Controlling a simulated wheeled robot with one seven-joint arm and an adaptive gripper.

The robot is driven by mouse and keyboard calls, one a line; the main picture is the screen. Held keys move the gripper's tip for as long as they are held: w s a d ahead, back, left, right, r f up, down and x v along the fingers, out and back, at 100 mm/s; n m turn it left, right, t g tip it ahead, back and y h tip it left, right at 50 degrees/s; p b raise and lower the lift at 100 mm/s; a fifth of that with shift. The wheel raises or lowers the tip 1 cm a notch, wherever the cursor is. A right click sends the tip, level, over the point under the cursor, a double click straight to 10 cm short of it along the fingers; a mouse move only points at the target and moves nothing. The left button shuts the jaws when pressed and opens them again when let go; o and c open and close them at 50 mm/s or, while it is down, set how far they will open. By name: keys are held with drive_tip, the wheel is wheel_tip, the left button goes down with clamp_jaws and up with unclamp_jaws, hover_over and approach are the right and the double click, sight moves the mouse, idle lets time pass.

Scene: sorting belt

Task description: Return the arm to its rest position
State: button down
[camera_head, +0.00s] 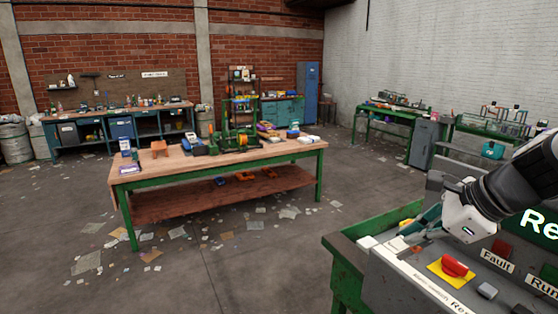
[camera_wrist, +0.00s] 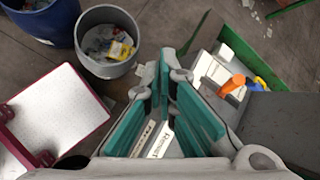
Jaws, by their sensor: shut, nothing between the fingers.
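My gripper (camera_head: 412,232) is at the end of my arm, at the right of the head view. It is over the left part of a grey control panel (camera_head: 395,272), near a small white block at the panel's edge; I cannot tell whether it touches the panel. In the wrist view, my gripper's teal fingers (camera_wrist: 166,82) point away from the camera. The gripper is shut with nothing held. Pale labelled strips (camera_wrist: 160,140) show behind the fingers.
The panel carries a red button on a yellow plate (camera_head: 454,268) and Fault and Run labels. The wrist view shows a grey bin (camera_wrist: 107,40), a blue bin (camera_wrist: 45,22) and a red-edged board (camera_wrist: 55,110). A long green workbench (camera_head: 220,165) stands beyond open floor.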

drive_tip(key=s+a+r+n+h, duration=0.1)
drive_tip(key=s+a+n, duration=0.2)
drive_tip(key=n, duration=0.5)
drive_tip(key=s+a+r+n+h, duration=0.1)
drive_tip(key=s+a+n, duration=0.2)
drive_tip(key=s+n, duration=0.3)
drive_tip(key=s+a+n+g+h, duration=0.1)
drive_tip(key=s+a+n, duration=0.3)
drive_tip(key=n, duration=0.6)
drive_tip(key=shift+s+r+b, duration=0.35)
drive_tip(key=shift+s+r, duration=0.05)
drive_tip(key=shift+s, duration=0.2)
drive_tip(key=shift+d, duration=0.1)
